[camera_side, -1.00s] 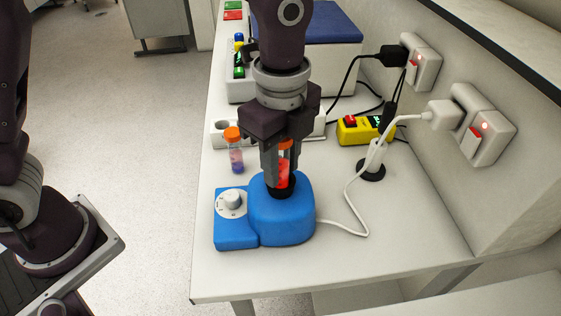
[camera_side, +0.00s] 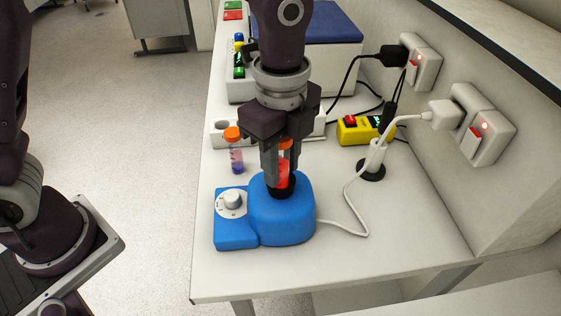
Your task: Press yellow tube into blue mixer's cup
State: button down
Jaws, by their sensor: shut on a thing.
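The blue mixer (camera_side: 285,222) stands on the white bench, with a white dial (camera_side: 232,203) on its left part and a black cup (camera_side: 281,192) on top. My gripper (camera_side: 278,168) points down over the cup and is shut on a tube (camera_side: 284,180) with an orange cap and red liquid. The tube is upright, and its lower end is at the black cup; my fingers hide part of it. I see no plainly yellow tube. Another orange-capped tube (camera_side: 236,158) with purple liquid stands to the left, behind the mixer.
A white rack (camera_side: 219,129) is behind my gripper. A yellow device (camera_side: 354,132) with a red switch is right of it. A white cable (camera_side: 350,205) runs from the mixer past a black round base (camera_side: 371,170) toward wall sockets (camera_side: 482,130). The bench front is clear.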

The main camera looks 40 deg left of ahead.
dwell(0.5)
jog(key=shift+r, duration=3.5)
